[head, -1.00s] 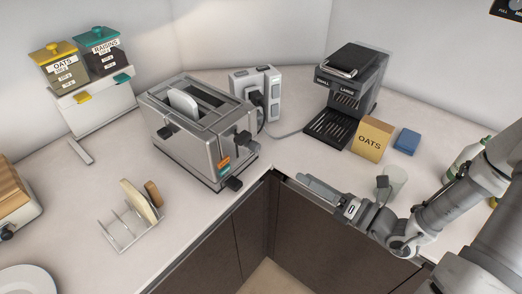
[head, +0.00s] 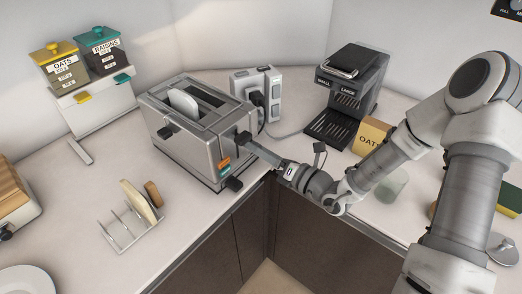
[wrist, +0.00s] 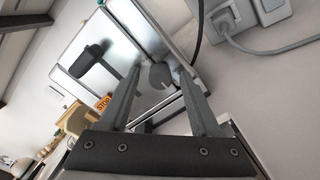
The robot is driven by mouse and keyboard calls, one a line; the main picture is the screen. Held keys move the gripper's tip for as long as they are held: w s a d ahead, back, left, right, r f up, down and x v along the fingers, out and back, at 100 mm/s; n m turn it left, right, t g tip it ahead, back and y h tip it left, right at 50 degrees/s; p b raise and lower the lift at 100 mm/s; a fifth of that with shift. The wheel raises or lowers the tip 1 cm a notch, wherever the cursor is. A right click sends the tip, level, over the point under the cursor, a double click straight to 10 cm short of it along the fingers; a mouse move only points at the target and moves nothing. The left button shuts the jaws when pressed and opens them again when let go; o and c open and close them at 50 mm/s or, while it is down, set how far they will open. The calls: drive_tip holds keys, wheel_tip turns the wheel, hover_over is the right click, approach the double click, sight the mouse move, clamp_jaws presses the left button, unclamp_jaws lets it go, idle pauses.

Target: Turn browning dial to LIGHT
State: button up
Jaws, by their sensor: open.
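The metal toaster (head: 188,130) stands on the counter, with a bread slice (head: 184,103) showing in one slot. Its dial (wrist: 160,76) is a round dark knob with a pale mark, on the end face in the wrist view. A black lever (wrist: 92,60) and an orange STOP button (wrist: 103,103) are left of it there. My gripper (wrist: 160,72) is open, and the dial shows between its fingertips. In the head view, my gripper (head: 248,143) is at the toaster's right end and partly covers the dial. The dial's markings cannot be read.
A power outlet block (head: 257,90) with a plug and cable is behind the toaster. A toast rack (head: 130,232) is at front left. The counter edge lies below my arm.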

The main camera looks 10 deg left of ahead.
clamp_jaws()
idle(0.3)
